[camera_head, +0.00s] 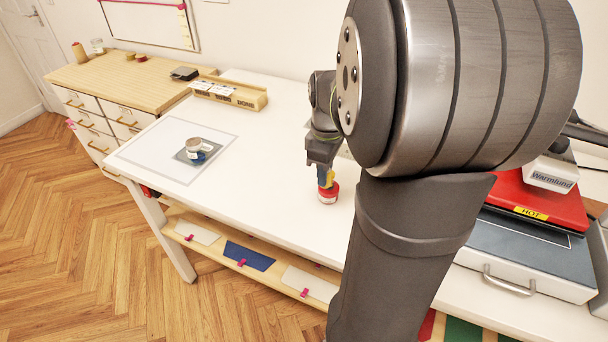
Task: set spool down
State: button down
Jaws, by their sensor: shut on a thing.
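My gripper (326,180) points down over the white table (262,150), to the left of my large arm link. It is shut on a small red and white spool (328,197). The spool looks upright and is at or very near the table top; I cannot tell whether it touches. My fingers hide part of its top. Something yellow shows between the fingers and the spool.
Left on the table, a pale sheet (150,153) bears a grey square with a small round item (195,145) and something blue. A wooden tray (228,92) stands behind. A red-topped press marked HOT (540,200) is at the right. My arm hides the table's middle right.

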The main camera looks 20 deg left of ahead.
jog(key=w+a+n, duration=0.2)
jog(key=w+a, duration=0.1)
jog(key=w, duration=0.9)
jog(key=shift+n, duration=0.3)
jog(key=a+f, duration=0.2)
jog(key=a, duration=0.2)
jog(key=a+f, duration=0.2)
jog(key=a, duration=0.2)
jog(key=a+f, duration=0.2)
jog(key=a, duration=0.1)
jog(key=shift+a+f, duration=0.2)
jog(key=shift+a, duration=0.2)
jog(key=shift+a+f, duration=0.1)
jog(key=shift+f, duration=1.95)
jog(key=shift+f, duration=0.15)
jog(key=c, duration=1.3)
grip_release()
jog(key=shift+o, duration=0.2)
